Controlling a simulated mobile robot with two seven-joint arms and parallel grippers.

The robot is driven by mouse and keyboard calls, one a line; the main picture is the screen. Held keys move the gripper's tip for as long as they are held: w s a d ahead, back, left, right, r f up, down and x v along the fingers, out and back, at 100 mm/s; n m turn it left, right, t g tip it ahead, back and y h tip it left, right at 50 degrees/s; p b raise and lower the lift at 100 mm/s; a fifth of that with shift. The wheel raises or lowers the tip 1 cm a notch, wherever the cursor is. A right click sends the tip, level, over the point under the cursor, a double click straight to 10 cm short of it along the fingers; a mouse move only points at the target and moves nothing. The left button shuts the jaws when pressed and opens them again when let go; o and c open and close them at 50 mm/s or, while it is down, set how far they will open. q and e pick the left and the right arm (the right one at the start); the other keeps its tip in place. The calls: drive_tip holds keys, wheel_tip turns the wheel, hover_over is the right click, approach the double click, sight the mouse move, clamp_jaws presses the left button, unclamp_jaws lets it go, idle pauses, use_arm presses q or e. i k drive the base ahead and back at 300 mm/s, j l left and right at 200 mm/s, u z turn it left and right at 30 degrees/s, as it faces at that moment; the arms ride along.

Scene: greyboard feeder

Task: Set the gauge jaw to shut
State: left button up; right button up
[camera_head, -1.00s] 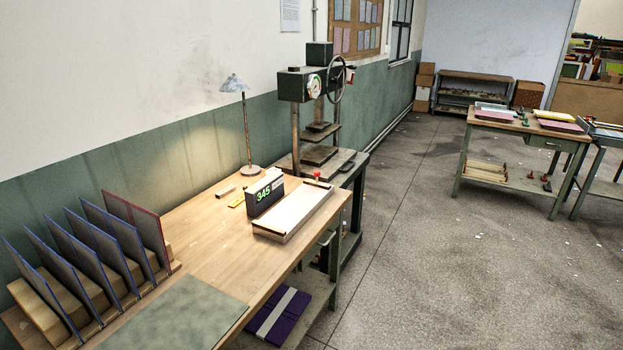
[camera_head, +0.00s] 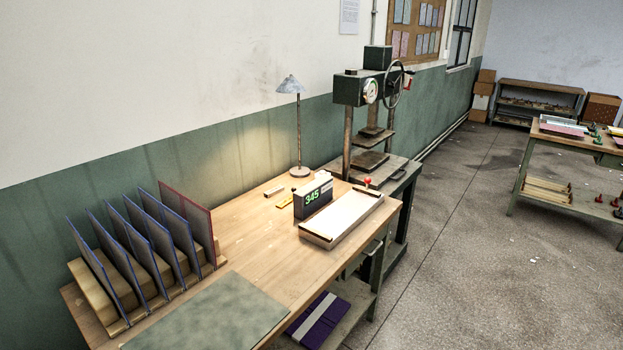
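A dark gauge box (camera_head: 313,196) with a green readout of 345 stands on the wooden workbench. A long, shallow, pale tray-like bed (camera_head: 342,218) lies against its right side. A small red knob (camera_head: 368,181) shows at the far end of the bed. The jaw itself is too small to make out, so I cannot tell whether it is open or shut. Neither of my grippers is in view.
A rack of upright boards (camera_head: 140,250) and a green mat (camera_head: 215,312) occupy the bench's (camera_head: 245,245) near left. A lamp (camera_head: 299,130) and a screw press (camera_head: 372,110) stand behind. Open floor (camera_head: 470,270) lies to the right.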

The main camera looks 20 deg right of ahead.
sight(367, 192)
drive_tip(key=i+l+u, duration=0.1)
drive_tip(key=l+u, duration=1)
drive_tip(key=l, duration=0.5)
drive_tip(key=l+u, duration=0.1)
drive_tip(key=l, duration=0.35)
drive_tip(key=k+l+u, duration=0.15)
drive_tip(key=l, duration=0.25)
drive_tip(key=k+l, duration=0.1)
drive_tip(key=l, duration=0.5)
drive_tip(key=l+u, duration=0.1)
drive_tip(key=l, duration=0.45)
drive_tip(key=k+l, duration=0.15)
drive_tip(key=l, duration=1.1)
drive_tip(key=i+j, duration=0.15)
